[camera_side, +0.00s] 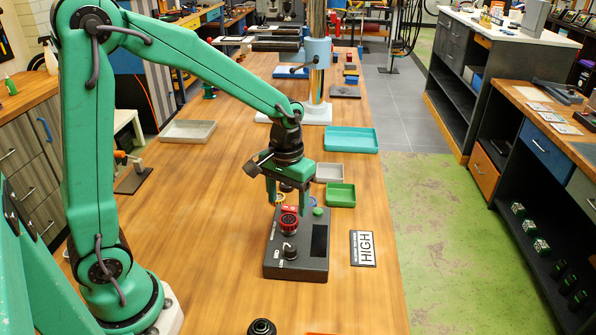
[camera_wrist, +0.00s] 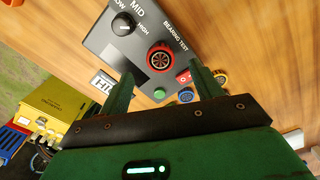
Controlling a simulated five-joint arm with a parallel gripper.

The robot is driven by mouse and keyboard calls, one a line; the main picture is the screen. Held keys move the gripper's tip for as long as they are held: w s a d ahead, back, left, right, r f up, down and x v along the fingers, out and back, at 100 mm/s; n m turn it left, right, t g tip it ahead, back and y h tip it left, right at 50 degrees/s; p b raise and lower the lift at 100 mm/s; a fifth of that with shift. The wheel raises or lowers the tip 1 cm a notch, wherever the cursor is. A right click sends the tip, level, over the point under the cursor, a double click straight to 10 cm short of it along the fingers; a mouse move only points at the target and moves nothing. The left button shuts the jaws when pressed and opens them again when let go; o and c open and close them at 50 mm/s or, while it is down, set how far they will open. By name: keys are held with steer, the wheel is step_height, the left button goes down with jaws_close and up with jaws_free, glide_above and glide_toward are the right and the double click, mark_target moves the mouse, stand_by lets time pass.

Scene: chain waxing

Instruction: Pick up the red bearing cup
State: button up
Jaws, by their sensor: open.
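The red bearing cup (camera_side: 289,222) sits upright on the dark bearing test box (camera_side: 271,262), behind the black selector knob (camera_side: 289,250). In the wrist view the cup (camera_wrist: 160,58) shows as a red ring with a dark, spoked inside, just beyond and between the fingertips. My gripper (camera_side: 287,199) is open and empty, pointing down above the rear of the box. In the wrist view its two green fingers (camera_wrist: 163,78) are spread wide, with nothing between them touching.
A red switch (camera_wrist: 183,76) and green button (camera_wrist: 160,93) lie close to the cup. Small coloured rings (camera_wrist: 186,95) lie behind the box. Green (camera_side: 341,195) and grey trays stand behind.

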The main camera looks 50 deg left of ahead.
mark_target(289, 219)
steer(key=shift+w+f, duration=0.15)
steer(key=shift+f, duration=2.45)
steer(key=shift+c, duration=0.5)
steer(key=c, duration=1.1)
steer(key=shift+r, duration=0.1)
steer(key=shift+r, duration=0.8)
step_height(289, 219, up, 2)
steer(key=shift+r, duration=0.25)
steer(key=s+d+r, duration=0.2)
steer(key=d, duration=0.1)
steer(key=s+d+r, duration=0.2)
steer(key=d, duration=0.1)
steer(key=s+d+r, duration=0.2)
steer(key=d, duration=0.1)
steer(key=shift+s+d+r, duration=0.15)
steer(key=shift+d+r, duration=0.2)
steer(key=shift+d, duration=0.05)
